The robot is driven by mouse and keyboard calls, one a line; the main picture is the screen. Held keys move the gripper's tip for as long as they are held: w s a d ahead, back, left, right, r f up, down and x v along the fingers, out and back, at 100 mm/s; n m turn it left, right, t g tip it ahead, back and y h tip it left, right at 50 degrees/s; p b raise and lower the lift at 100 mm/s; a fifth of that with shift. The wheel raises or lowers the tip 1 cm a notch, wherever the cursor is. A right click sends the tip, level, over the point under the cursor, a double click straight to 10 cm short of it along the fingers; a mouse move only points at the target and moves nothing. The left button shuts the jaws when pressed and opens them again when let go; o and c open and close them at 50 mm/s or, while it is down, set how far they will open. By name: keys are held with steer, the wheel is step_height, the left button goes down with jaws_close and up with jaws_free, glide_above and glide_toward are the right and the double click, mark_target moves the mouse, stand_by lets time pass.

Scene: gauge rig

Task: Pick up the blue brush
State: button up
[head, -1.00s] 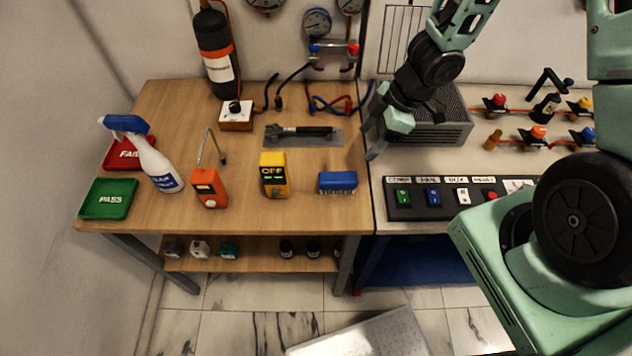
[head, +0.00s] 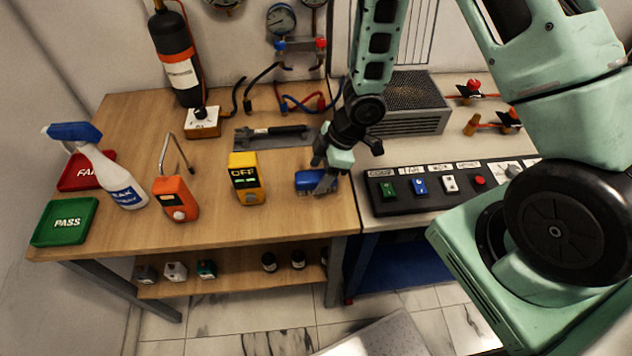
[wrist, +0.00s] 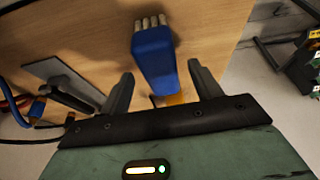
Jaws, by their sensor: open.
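The blue brush (head: 308,181) lies on the wooden table near its front right edge. Its right end is partly hidden by my gripper (head: 325,183) in the head view. In the wrist view the blue brush (wrist: 155,58) shows pale bristles at its far end. Its near part lies between the two spread fingers of my gripper (wrist: 160,88). Gaps show on both sides of the brush, so the fingers are open and not closed on it.
A yellow OFF device (head: 246,178) stands left of the brush, with an orange device (head: 175,199) further left. A flat grey plate with a black-handled tool (head: 270,135) lies behind. The black switch panel (head: 440,186) is on the right bench.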

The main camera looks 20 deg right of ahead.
mark_target(319, 174)
steer(key=shift+x, duration=1.45)
steer(key=shift+f, duration=0.25)
steer(key=c, duration=1.1)
